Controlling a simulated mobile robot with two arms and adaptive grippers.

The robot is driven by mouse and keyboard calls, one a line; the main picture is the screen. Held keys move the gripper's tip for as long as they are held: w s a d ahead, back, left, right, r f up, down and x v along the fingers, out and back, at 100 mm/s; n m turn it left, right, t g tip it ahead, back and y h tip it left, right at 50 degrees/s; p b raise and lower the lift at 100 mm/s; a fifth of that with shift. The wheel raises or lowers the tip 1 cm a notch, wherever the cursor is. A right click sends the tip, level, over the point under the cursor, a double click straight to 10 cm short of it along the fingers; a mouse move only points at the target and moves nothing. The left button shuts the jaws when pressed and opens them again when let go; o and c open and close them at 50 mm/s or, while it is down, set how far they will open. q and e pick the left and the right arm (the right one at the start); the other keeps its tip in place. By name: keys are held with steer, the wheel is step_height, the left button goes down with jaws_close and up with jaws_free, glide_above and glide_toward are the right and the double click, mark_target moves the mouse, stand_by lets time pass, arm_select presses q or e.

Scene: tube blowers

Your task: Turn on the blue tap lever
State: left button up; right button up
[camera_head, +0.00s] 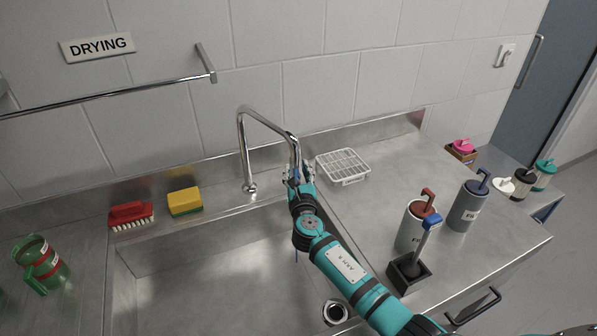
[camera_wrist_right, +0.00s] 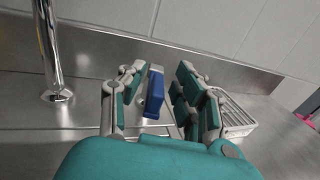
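The blue tap lever (camera_wrist_right: 153,97) shows in the right wrist view, between the two fingers of my right gripper (camera_wrist_right: 161,78). The lever is close to the left finger, with a visible gap to the right finger; whether it touches the left one I cannot tell. The right gripper is open. In the head view the right gripper (camera_head: 297,182) is at the downturned end of the chrome tap (camera_head: 243,145), and the lever is mostly hidden there. The tap's upright pipe (camera_wrist_right: 49,55) stands left of the gripper in the wrist view. My left gripper is not in view.
A metal sink basin (camera_head: 200,280) lies below the tap. A red brush (camera_head: 131,214) and yellow sponge (camera_head: 184,201) are on its back ledge. A white wire basket (camera_head: 343,166) stands right of the gripper. Canisters (camera_head: 411,228) and a blue-handled tool (camera_head: 431,235) stand farther right.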

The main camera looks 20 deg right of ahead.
steer(key=v, duration=1.2)
steer(key=shift+f, duration=0.1)
stand_by(0.4)
